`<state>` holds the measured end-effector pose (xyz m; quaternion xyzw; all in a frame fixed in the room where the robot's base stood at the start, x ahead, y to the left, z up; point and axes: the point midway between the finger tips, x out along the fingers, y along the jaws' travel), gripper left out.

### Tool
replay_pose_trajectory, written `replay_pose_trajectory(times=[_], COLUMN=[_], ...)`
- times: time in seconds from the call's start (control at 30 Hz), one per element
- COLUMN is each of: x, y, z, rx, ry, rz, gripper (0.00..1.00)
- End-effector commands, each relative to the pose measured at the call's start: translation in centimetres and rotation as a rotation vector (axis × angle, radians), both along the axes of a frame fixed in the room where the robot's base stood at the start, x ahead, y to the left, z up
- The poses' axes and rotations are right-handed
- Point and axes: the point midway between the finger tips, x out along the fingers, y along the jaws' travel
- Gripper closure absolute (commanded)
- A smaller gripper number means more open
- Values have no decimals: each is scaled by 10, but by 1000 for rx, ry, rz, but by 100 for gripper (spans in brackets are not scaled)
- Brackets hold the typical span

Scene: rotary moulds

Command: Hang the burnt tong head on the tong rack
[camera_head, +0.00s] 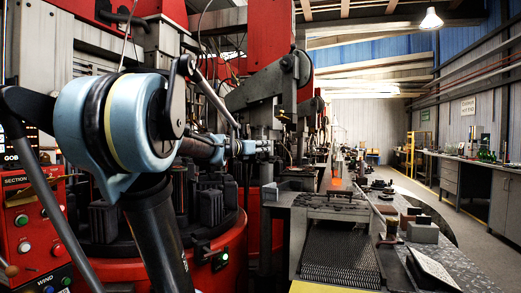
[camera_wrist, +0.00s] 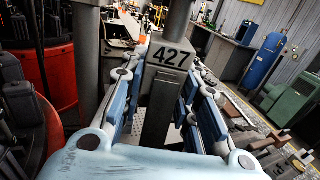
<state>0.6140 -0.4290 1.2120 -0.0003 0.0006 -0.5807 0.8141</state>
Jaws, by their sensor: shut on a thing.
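My gripper (camera_head: 268,149) reaches to the right past the round red machine in the head view, small and partly hidden there. In the wrist view its two blue-padded fingers (camera_wrist: 166,80) stand on both sides of a grey block marked 427 (camera_wrist: 170,55). The gripper is shut on this block. A dark, rough-faced grey bar (camera_wrist: 162,105) shows below the block, between the fingers. Burn marks cannot be made out, and I cannot tell for sure that this is the tong head. I cannot pick out the tong rack in either view.
The round red machine (camera_head: 220,247) with dark moulds stands close on the left. A conveyor with a grey mesh belt (camera_head: 338,252) lies ahead. Small blocks (camera_head: 422,232) sit on the table at right. The aisle (camera_head: 400,183) is open. A blue gas cylinder (camera_wrist: 266,60) stands far right.

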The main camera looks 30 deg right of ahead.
Motion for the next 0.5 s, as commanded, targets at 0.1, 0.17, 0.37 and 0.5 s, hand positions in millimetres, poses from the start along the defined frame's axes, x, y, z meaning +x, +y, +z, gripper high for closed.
replay_pose_trajectory(times=[0.1, 0.17, 0.37, 0.5], x=[-1, -2, -5, -6], y=[5, 7, 14, 19], z=[0, 0, 0, 0], rx=[0, 0, 0, 0], ry=[0, 0, 0, 0], rz=[2, 2, 1, 1], gripper=[100, 100, 100, 100])
